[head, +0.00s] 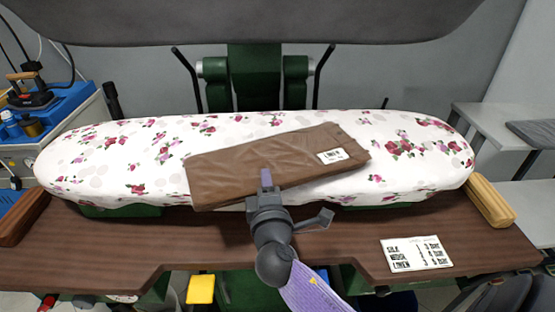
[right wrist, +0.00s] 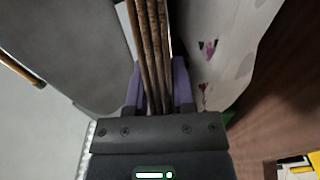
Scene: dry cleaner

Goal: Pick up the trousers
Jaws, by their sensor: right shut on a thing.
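The brown folded trousers (head: 255,165) lie at a slant across the flowered ironing board (head: 80,170) in the head view, with a white label near their right end. Whether the trousers still touch the board underneath is hard to tell. My left gripper is not in view.
A wooden shelf (head: 345,225) runs in front of the board, with a printed card (head: 416,253) at its right. A grey upper press (head: 270,20) hangs above. An iron (head: 32,95) stands on a blue case at the left. Grey tables (head: 500,125) stand at the right.

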